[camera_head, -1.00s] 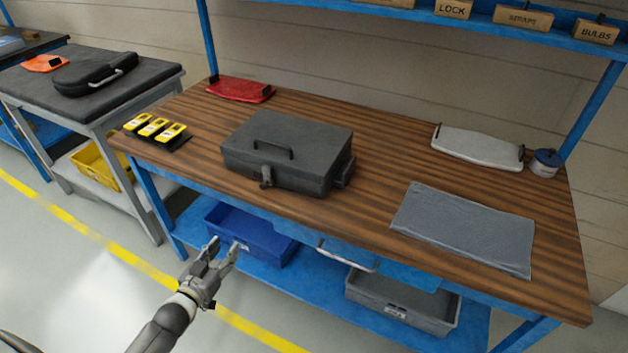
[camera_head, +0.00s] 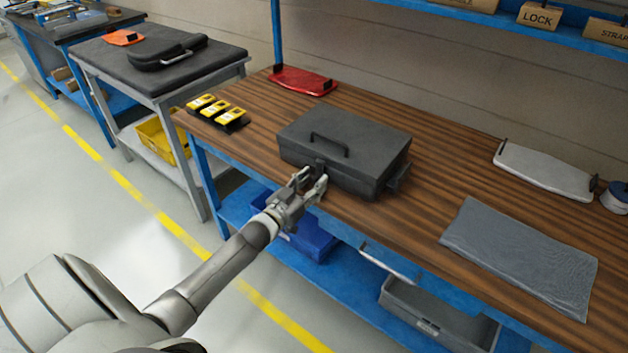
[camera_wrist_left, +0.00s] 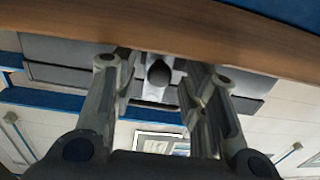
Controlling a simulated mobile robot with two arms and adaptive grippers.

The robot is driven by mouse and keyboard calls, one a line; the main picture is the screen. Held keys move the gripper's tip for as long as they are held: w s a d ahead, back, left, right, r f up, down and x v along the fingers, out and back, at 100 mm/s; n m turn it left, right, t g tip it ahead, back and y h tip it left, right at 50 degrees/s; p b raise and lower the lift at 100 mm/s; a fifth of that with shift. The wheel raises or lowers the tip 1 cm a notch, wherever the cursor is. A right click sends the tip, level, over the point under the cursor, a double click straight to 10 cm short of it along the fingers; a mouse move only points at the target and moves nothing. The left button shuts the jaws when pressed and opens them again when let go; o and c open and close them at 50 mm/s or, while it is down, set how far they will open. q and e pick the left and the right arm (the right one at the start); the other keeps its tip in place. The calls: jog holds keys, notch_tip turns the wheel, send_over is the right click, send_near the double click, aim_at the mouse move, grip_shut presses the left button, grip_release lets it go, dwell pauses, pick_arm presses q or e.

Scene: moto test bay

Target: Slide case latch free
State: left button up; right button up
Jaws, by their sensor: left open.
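The dark grey case (camera_head: 345,145) lies closed on the wooden bench near its front edge, with a handle on its lid. Its front latch (camera_head: 320,167) is partly hidden behind my left gripper (camera_head: 312,180) in the head view. The left gripper is open, its fingertips at the front of the case. In the left wrist view the latch (camera_wrist_left: 159,73) shows as a dark rounded knob between the two spread fingers (camera_wrist_left: 158,78), with gaps beside it. I cannot tell whether either finger touches it. My right gripper is not in view.
Yellow-faced devices (camera_head: 217,110) and a red tray (camera_head: 303,81) lie left of and behind the case. A grey mat (camera_head: 522,255) and a pale tray (camera_head: 545,172) lie to the right. Blue (camera_head: 312,240) and grey (camera_head: 440,318) bins sit below the bench. Bare wood lies between case and mat.

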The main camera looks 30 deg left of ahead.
pick_arm(q)
jog(key=shift+w, duration=0.55)
grip_shut()
